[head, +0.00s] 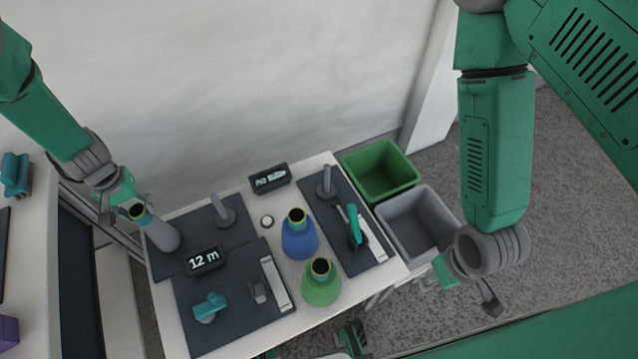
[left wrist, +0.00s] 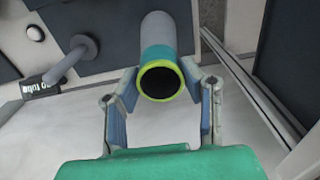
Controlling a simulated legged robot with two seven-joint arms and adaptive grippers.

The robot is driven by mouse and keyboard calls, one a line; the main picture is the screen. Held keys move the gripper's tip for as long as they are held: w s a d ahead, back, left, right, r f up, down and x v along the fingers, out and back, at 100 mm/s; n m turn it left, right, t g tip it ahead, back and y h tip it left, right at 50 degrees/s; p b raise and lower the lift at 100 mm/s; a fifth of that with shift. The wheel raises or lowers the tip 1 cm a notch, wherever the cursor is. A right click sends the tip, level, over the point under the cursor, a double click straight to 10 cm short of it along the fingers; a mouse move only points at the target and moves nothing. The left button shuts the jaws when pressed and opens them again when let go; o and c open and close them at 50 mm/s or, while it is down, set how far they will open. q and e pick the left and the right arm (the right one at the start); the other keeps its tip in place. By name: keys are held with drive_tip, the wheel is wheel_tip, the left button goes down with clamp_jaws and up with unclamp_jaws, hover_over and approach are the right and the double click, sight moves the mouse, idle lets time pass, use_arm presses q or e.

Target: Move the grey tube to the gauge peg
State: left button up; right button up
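The grey tube (head: 164,236), with a teal band and yellow-green rim, stands at the left end of the table. It also shows in the left wrist view (left wrist: 158,38). My left gripper (head: 122,207) is at its top; in the left wrist view its fingers (left wrist: 162,88) are spread either side of the rim, with no clear contact. One grey peg (head: 224,214) stands bare on the back left mat, another (head: 326,184) on the right mat. A display (head: 269,178) between them reads "no tube". My right gripper (head: 466,285) is partly hidden below its wrist, off the table's right side.
A blue cone (head: 299,240) and a green cone (head: 320,287) stand mid-table. A "12 m" display (head: 205,260) and teal-handled tools (head: 209,306) are in front. A green bin (head: 379,170) and a grey bin (head: 418,222) stand at the right. A wall rises behind.

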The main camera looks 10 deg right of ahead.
use_arm(q)
drive_tip(key=shift+r, duration=0.2)
drive_tip(key=shift+a+r+p, duration=0.1)
drive_tip(key=shift+r+p, duration=0.3)
drive_tip(key=shift+p, duration=0.05)
wheel_tip(320, 180, up, 14)
drive_tip(key=p, duration=1)
idle(0.4)
